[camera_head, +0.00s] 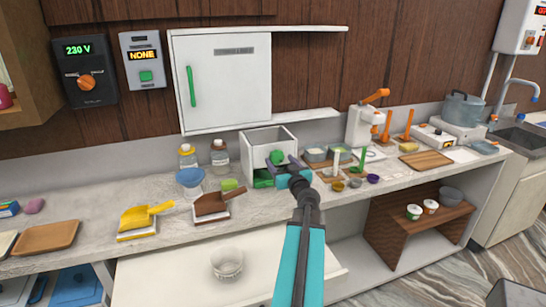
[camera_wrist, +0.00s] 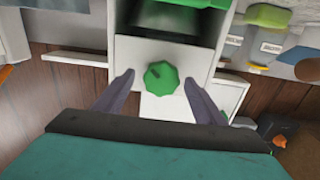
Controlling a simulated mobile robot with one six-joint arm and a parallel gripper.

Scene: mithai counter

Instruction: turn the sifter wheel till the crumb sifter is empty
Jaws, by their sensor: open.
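The crumb sifter looks to be the white open-topped box (camera_head: 258,143) on the counter. A green faceted wheel (camera_head: 277,157) sits on its front face. In the wrist view the wheel (camera_wrist: 161,77) shows on the white panel (camera_wrist: 140,55), with a dark mark near its middle. A green part (camera_head: 263,178) lies low at the box's front. My gripper (camera_head: 287,172) is in front of the box. In the wrist view my open gripper (camera_wrist: 158,84) has one finger each side of the wheel, with gaps between. Whether crumbs are inside cannot be seen.
Small cups and trays (camera_head: 316,154) crowd the right. A white cabinet (camera_head: 225,85) hangs above.

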